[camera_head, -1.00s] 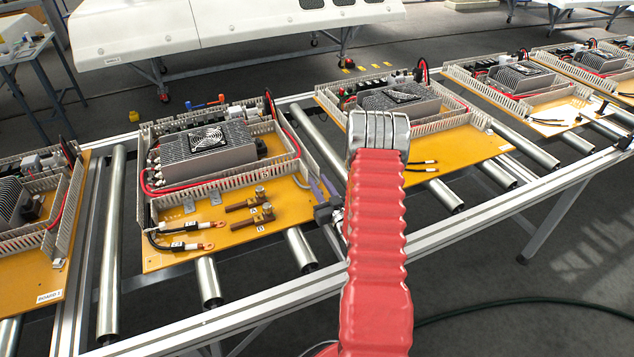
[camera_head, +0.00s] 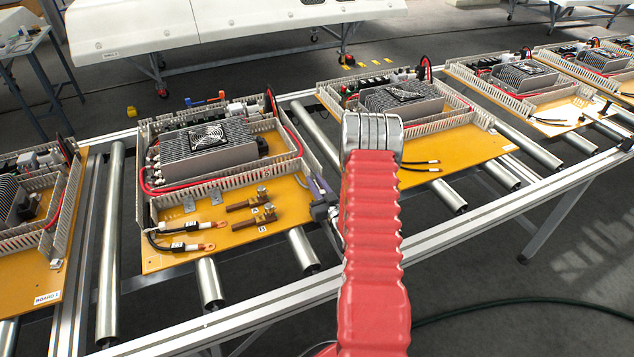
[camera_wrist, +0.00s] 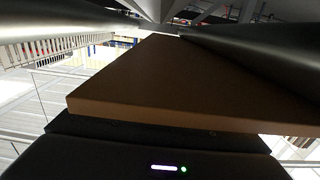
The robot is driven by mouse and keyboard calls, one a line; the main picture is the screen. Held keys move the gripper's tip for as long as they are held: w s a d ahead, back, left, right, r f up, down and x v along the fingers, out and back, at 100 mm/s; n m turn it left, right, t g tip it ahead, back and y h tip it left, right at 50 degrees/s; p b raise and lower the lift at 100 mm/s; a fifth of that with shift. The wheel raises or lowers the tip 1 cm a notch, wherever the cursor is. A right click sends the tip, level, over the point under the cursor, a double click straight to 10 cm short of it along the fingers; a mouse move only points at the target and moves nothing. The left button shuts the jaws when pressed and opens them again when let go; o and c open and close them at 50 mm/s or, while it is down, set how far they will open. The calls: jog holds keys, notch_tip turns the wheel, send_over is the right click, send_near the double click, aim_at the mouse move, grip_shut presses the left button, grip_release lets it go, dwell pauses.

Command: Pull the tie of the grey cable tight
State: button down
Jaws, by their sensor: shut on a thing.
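My gripper (camera_head: 319,187) is at the right edge of the middle orange board (camera_head: 170,257), beside the right wall of its slotted duct. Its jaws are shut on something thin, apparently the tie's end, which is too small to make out. The grey cable and the loop of the tie cannot be told apart from the duct wall in the head view. In the wrist view a broad brown slab (camera_wrist: 170,85) and a dark body with small lights (camera_wrist: 150,155) fill the middle and bottom. The jaw tips and the tie are not visible there.
The board carries a finned grey unit with a fan (camera_head: 207,150), red cables, brass terminals (camera_head: 250,215) and black leads (camera_head: 185,246). Steel rollers (camera_head: 303,250) and a metal rail (camera_head: 270,307) lie in front. Another board (camera_head: 440,165) stands to the right.

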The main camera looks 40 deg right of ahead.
aim_at(321, 191)
jog(key=shift+r, duration=0.15)
jog(key=v, duration=0.3)
jog(key=shift+s, duration=0.2)
jog(key=shift+s+a, duration=0.2)
jog(key=shift+s, duration=0.15)
jog(key=c, duration=1.9)
grip_release()
jog(key=shift+s, duration=0.1)
jog(key=shift+r, duration=4.85)
